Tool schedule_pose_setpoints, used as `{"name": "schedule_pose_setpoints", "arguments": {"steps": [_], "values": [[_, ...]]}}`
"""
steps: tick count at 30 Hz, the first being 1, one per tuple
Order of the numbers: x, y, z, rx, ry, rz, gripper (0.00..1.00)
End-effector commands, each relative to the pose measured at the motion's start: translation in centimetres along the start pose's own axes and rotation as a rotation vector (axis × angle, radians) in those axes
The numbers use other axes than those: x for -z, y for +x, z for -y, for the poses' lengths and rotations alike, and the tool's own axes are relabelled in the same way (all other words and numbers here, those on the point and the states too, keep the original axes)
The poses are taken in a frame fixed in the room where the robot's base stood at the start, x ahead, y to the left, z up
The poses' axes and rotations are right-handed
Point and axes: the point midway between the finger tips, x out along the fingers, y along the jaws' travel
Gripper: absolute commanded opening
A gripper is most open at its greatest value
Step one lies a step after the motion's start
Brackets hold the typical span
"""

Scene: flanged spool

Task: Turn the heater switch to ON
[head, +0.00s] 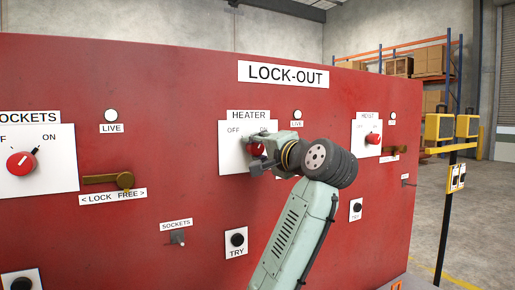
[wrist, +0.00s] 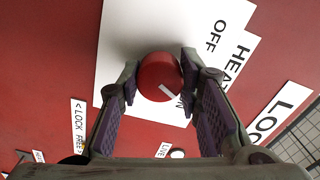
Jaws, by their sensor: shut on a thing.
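The heater switch is a round red knob (head: 256,149) on a white plate (head: 229,155) labelled HEATER, with OFF at its upper left. The ON side is mostly hidden by my gripper in the head view. My gripper (head: 257,152) is at the knob. In the wrist view, the fingers of my gripper (wrist: 158,82) are shut on the knob (wrist: 157,72), one on each side. The knob's white pointer line slants to the lower right in that view, away from OFF and toward a partly hidden letter beside the right finger, which seems to be the ON label.
The red LOCK-OUT panel (head: 150,70) also carries a SOCKETS knob (head: 21,163), a brass lock lever (head: 108,180), a HOIST knob (head: 373,138) and a TRY button (head: 237,240). A white LIVE lamp (head: 297,114) is above right of the heater. A yellow-topped post (head: 447,200) stands right.

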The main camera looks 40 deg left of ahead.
Motion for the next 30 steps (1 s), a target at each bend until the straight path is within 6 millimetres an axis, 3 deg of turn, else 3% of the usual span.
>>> {"name": "schedule_pose_setpoints", "arguments": {"steps": [12,29,30], "values": [[0.05,-0.01,-0.05,-0.001,0.203,-0.001,0.04],[0.06,-0.02,-0.07,-0.001,0.237,-0.001,0.04],[0.06,-0.02,-0.07,-0.001,0.237,-0.001,0.33]]}}
